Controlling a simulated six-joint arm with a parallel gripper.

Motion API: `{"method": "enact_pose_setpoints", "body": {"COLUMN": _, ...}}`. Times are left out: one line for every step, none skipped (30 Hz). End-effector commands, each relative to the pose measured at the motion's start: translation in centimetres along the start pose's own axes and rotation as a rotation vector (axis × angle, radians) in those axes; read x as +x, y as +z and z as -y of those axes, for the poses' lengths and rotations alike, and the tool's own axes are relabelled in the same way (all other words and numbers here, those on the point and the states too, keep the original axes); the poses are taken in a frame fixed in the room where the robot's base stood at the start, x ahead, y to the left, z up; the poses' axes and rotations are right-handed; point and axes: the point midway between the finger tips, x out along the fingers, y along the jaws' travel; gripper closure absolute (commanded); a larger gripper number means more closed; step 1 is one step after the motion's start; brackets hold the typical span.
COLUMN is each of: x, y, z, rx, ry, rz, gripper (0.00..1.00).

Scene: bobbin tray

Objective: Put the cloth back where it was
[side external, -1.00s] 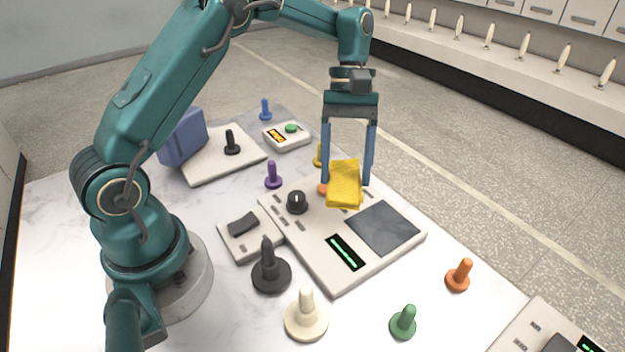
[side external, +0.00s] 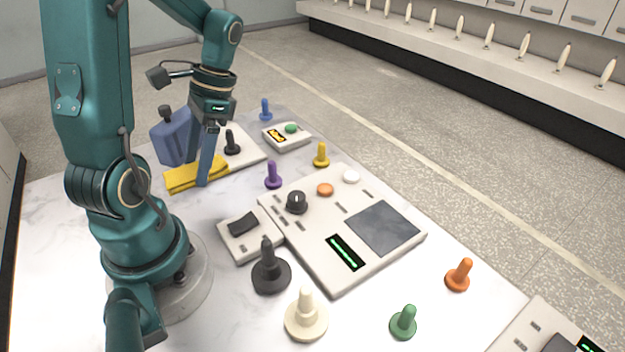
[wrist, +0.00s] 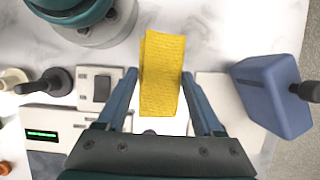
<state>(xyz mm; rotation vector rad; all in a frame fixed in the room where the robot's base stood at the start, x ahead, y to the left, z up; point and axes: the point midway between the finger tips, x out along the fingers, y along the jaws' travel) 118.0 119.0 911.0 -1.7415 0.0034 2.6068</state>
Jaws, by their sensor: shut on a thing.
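The yellow cloth (side external: 182,180) is a folded flat pad at the near-left edge of the pale plate. My gripper (side external: 199,172) points down beside the blue container and is shut on the cloth. In the wrist view the cloth (wrist: 162,72) lies between the two fingers of my gripper (wrist: 160,76), its length running away from the gripper. I cannot tell whether the cloth touches the table.
The blue container (side external: 170,138) with a dark knob stands close behind my gripper. The pale plate (side external: 250,158) bears a black peg (side external: 232,143). A control panel (side external: 300,245), a switch box (side external: 237,245) and several coloured pegs stand to the right. Bare marble lies left of the cloth.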

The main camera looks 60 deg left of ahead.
Motion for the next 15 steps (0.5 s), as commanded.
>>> {"method": "enact_pose_setpoints", "body": {"x": 0.8, "y": -0.2, "z": 0.0, "rx": -0.003, "ry": 0.007, "rz": 0.006, "gripper": 0.83}}
{"method": "enact_pose_setpoints", "body": {"x": 1.3, "y": -0.3, "z": 0.0, "rx": -0.004, "ry": 0.008, "rz": 0.007, "gripper": 0.83}}
{"method": "enact_pose_setpoints", "body": {"x": 1.9, "y": -0.6, "z": -0.1, "rx": -0.003, "ry": 0.009, "rz": 0.006, "gripper": 0.83}}
{"method": "enact_pose_setpoints", "body": {"x": 2.3, "y": -0.8, "z": -0.1, "rx": -0.003, "ry": 0.009, "rz": 0.007, "gripper": 0.83}}
{"method": "enact_pose_setpoints", "body": {"x": 2.6, "y": -0.9, "z": -0.1, "rx": -0.004, "ry": 0.008, "rz": 0.007, "gripper": 0.83}}
{"method": "enact_pose_setpoints", "body": {"x": 3.0, "y": -1.1, "z": 0.0, "rx": -0.004, "ry": 0.007, "rz": 0.006, "gripper": 0.83}}
{"method": "enact_pose_setpoints", "body": {"x": 3.3, "y": -1.2, "z": 0.0, "rx": -0.004, "ry": 0.006, "rz": 0.006, "gripper": 0.83}}
{"method": "enact_pose_setpoints", "body": {"x": 3.4, "y": -1.3, "z": 0.0, "rx": -0.004, "ry": 0.005, "rz": 0.004, "gripper": 0.83}}
{"method": "enact_pose_setpoints", "body": {"x": 3.7, "y": -1.4, "z": 0.0, "rx": -0.004, "ry": 0.005, "rz": 0.004, "gripper": 0.83}}
{"method": "enact_pose_setpoints", "body": {"x": 4.0, "y": -1.6, "z": 0.0, "rx": -0.004, "ry": 0.006, "rz": 0.005, "gripper": 0.83}}
{"method": "enact_pose_setpoints", "body": {"x": 4.3, "y": -1.7, "z": -0.1, "rx": -0.004, "ry": 0.007, "rz": 0.005, "gripper": 0.83}}
{"method": "enact_pose_setpoints", "body": {"x": 4.8, "y": -1.9, "z": -0.1, "rx": -0.004, "ry": 0.008, "rz": 0.005, "gripper": 0.83}}
{"method": "enact_pose_setpoints", "body": {"x": 5.2, "y": -2.0, "z": -0.1, "rx": -0.004, "ry": 0.008, "rz": 0.006, "gripper": 0.83}}
{"method": "enact_pose_setpoints", "body": {"x": 5.5, "y": -2.2, "z": -0.1, "rx": -0.003, "ry": 0.007, "rz": 0.006, "gripper": 0.83}}
{"method": "enact_pose_setpoints", "body": {"x": 5.9, "y": -2.4, "z": -0.1, "rx": -0.004, "ry": 0.007, "rz": 0.006, "gripper": 0.83}}
